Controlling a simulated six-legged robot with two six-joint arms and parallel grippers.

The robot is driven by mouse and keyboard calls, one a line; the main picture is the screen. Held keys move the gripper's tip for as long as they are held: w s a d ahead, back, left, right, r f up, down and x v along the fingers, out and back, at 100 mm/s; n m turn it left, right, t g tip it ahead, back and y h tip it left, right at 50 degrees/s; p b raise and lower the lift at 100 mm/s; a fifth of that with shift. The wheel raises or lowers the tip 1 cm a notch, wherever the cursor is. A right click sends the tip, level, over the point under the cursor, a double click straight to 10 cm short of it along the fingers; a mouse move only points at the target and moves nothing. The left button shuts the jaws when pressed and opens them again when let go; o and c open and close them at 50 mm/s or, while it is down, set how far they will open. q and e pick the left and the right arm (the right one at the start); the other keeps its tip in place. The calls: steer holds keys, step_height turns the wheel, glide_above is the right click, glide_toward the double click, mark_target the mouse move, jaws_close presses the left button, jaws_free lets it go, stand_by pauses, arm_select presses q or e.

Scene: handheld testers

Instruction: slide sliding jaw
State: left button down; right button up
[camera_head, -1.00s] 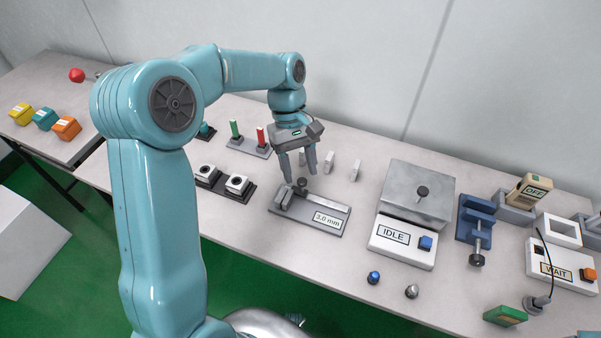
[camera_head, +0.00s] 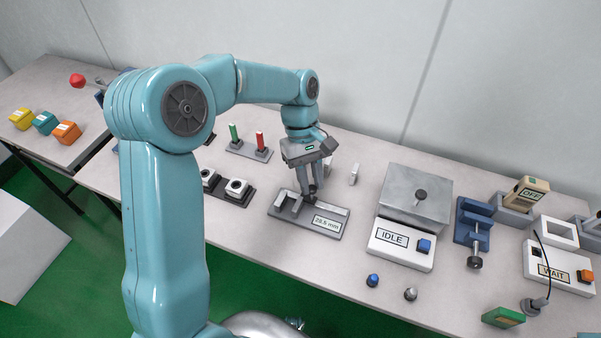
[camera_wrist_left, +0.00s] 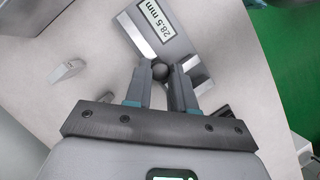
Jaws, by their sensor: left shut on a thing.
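The measuring gauge (camera_head: 283,222) is a grey base on the table with a rail and a label that seems to read 28.5 mm; it also shows in the left wrist view (camera_wrist_left: 177,45). Its sliding jaw carries a dark round knob (camera_wrist_left: 159,70). My left gripper (camera_head: 309,197) is shut on this knob, with a finger on each side of it. The fixed jaw (camera_head: 289,203) stands at the left end of the rail, with a gap between it and the sliding jaw. The fingers partly hide the sliding jaw. My right gripper is not in view.
A box marked IDLE (camera_head: 400,246) with a metal plate stands right of the gauge. A black block with two white sockets (camera_head: 235,188) is to the left. A rack with green and red pegs (camera_head: 249,149) and a small white block (camera_head: 353,175) stand behind.

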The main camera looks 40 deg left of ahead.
arm_select(q)
steer(key=shift+w+d, duration=0.15)
steer(key=shift+d, duration=0.2)
steer(key=shift+a, duration=0.1)
steer(key=c, duration=0.9)
jaws_free()
steer(key=shift+c, duration=0.2)
steer(key=p+v, duration=0.3)
steer(key=v, duration=1.3)
steer(key=shift+r, duration=0.2)
